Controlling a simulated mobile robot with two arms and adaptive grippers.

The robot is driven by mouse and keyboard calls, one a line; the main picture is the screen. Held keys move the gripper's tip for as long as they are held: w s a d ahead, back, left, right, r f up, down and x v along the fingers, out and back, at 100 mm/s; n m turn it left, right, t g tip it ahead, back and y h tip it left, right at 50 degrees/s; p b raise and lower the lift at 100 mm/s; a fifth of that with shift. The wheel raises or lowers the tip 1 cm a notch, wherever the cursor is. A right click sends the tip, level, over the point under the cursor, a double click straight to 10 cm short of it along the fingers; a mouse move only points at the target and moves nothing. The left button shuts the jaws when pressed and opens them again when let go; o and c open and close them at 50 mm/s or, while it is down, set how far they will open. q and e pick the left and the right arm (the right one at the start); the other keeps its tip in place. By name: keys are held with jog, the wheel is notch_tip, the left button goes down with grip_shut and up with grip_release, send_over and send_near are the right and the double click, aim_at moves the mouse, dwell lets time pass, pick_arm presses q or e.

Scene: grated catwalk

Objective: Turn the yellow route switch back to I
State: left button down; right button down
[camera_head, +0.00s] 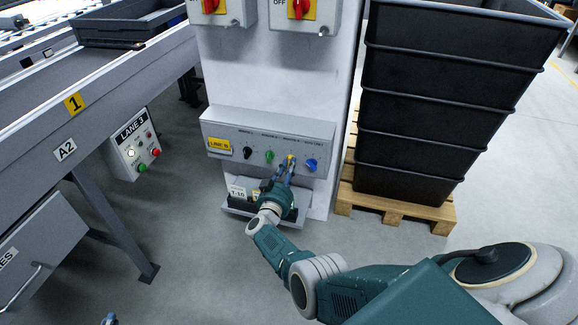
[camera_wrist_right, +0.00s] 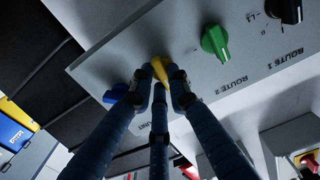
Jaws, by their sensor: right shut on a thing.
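The yellow route switch (camera_head: 290,159) sits on the sloped grey panel (camera_head: 220,129), between a green knob (camera_head: 269,156) and a blue knob (camera_head: 310,164). My right gripper (camera_head: 285,166) is shut on the yellow switch. In the right wrist view, the yellow switch (camera_wrist_right: 158,69) shows between the fingertips (camera_wrist_right: 162,80), which cover much of it. I cannot tell which mark it points at. Only a blue tip of my left gripper (camera_head: 109,319) shows at the bottom edge, far from the panel.
A black knob (camera_head: 248,153) is left of the green one. A tray with a white tag (camera_head: 237,191) lies below the panel. Red switches (camera_head: 301,8) are above. Black crates (camera_head: 430,110) on a pallet (camera_head: 392,207) stand right. The LANE 3 box (camera_head: 135,144) and conveyor are left.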

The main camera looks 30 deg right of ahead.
pick_arm(q)
jog(key=shift+s+a+f+g, duration=0.15)
jog(key=shift+s+f+g, duration=0.25)
jog(key=shift+s+f, duration=0.1)
pick_arm(e)
jog(key=shift+a+f+n, duration=0.1)
jog(key=shift+n, duration=0.4)
jog(key=c, duration=1.7)
grip_release()
pick_arm(q)
jog(key=shift+w, duration=0.1)
pick_arm(e)
jog(key=shift+o, duration=0.2)
